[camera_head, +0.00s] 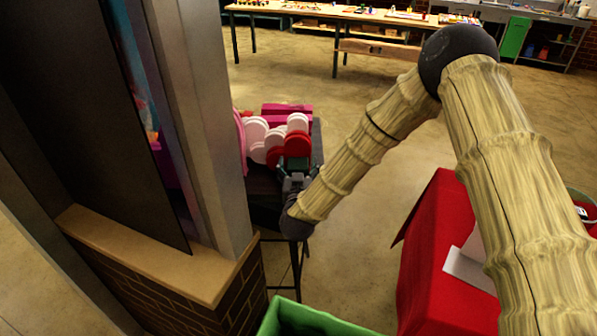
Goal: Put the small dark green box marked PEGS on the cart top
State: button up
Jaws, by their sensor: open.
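My gripper (294,178) is open, at the edge of a dark-topped stand (318,146), just in front of the red and pale pink rounded pieces. A small dark green patch (296,163) shows at the fingertips; I cannot tell whether it is the PEGS box, and no marking is readable. I cannot make out a cart for certain; the dark-topped stand has thin legs, and its left part is hidden by a pillar.
A grey pillar (200,120) on a low brick wall with a tan ledge (150,255) stands close on the left. A green bin (320,320) is at the bottom. A red-draped table (435,260) is at right. A long workbench (340,14) is far back. Open floor lies between.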

aim_at(298, 150)
jog(key=shift+w+f, duration=0.1)
jog(key=c, duration=0.9)
jog(key=shift+c, duration=1.4)
jog(key=shift+r+b, duration=0.65)
jog(key=shift+r, duration=0.2)
jog(key=shift+r+b, duration=0.6)
jog(key=shift+r, duration=0.25)
jog(key=s+a+r+b, duration=0.1)
jog(key=s+a+b, duration=0.2)
jog(key=s, duration=0.4)
jog(key=s+a+r+b, duration=0.1)
jog(key=s+a+b, duration=0.15)
jog(key=s, duration=0.45)
jog(key=s+d+f, duration=0.2)
jog(key=d+f, duration=1.8)
jog(key=d, duration=0.3)
jog(key=shift+s+d, duration=0.15)
